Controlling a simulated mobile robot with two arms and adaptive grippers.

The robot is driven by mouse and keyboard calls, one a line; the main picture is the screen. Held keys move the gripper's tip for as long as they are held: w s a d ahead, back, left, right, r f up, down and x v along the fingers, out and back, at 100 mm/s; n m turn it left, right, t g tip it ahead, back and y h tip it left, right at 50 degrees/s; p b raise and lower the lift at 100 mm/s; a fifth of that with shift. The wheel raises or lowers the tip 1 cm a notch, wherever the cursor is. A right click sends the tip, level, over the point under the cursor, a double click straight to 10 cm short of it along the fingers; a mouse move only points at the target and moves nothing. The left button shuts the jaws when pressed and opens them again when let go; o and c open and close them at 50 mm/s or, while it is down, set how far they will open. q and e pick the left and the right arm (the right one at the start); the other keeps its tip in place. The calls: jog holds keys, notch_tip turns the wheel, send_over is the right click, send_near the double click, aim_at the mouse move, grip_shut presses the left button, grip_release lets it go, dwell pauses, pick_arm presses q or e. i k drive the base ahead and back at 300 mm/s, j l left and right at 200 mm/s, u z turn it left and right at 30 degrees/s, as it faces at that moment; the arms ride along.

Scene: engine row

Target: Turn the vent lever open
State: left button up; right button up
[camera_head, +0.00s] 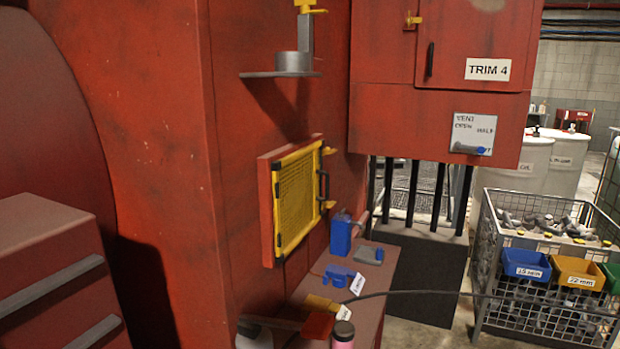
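The vent lever (468,149) is a short grey bar with a blue knob at its right end. It lies nearly level, with the knob over the lower right of its plate and partly covering the lowest word. The white vent plate (486,128) reads VENT, OPEN on the left and HALF on the right; the end of the lowest word shows as "T". The plate sits on the lower front of the red TRIM 4 cabinet (433,100). Neither of my grippers shows in the head view.
A yellow mesh guard (298,195) stands out from the red wall. A dark cable crosses in front. A wire crate (545,318) with bins stands right.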

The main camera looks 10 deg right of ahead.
aim_at(459, 145)
jog(key=i+l+u, duration=0.1)
jog(key=l, duration=0.35)
jog(key=i+l, duration=0.15)
jog(key=l, duration=0.35)
jog(key=i+l+u, duration=0.15)
jog(key=l, duration=0.3)
jog(key=k, duration=0.05)
